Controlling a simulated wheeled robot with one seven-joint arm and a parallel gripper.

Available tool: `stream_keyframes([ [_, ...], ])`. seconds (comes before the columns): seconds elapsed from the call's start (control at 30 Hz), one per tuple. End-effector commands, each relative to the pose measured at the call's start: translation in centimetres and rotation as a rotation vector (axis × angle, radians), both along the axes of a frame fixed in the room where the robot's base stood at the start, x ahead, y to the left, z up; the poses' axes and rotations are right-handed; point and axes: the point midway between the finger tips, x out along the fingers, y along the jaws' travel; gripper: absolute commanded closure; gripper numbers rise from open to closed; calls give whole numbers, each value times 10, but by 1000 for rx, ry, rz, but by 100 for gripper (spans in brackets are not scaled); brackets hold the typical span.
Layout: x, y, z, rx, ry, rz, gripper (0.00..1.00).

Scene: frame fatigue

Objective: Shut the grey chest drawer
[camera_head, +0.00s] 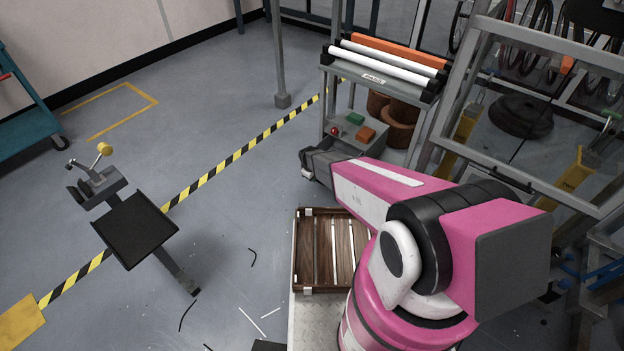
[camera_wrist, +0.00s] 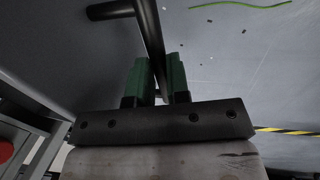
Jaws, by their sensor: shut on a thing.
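In the wrist view my gripper (camera_wrist: 159,72) has two green-padded fingers closed on a dark bar (camera_wrist: 150,28), which looks like a handle. The bar runs between the fingers and meets a dark cross piece at the upper left. In the head view a grey box-like unit (camera_head: 376,147), possibly the chest, stands beyond my pink arm. A red knob, a green block and an orange block are on its top. My arm's dark end is beside its left side; the fingers are hidden there. The drawer front is hidden, so I cannot tell how far it is open.
A grey rack (camera_head: 388,84) with white and orange tubes stands over the box-like unit. A black-topped stand (camera_head: 135,228) is at the left. The floor between is mostly clear, with thin scraps.

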Motion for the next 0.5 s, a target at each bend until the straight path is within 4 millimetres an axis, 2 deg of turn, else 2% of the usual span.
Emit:
stream_keyframes([
  [0.5, 94, -71, -1, -1, -2, -3, 100],
])
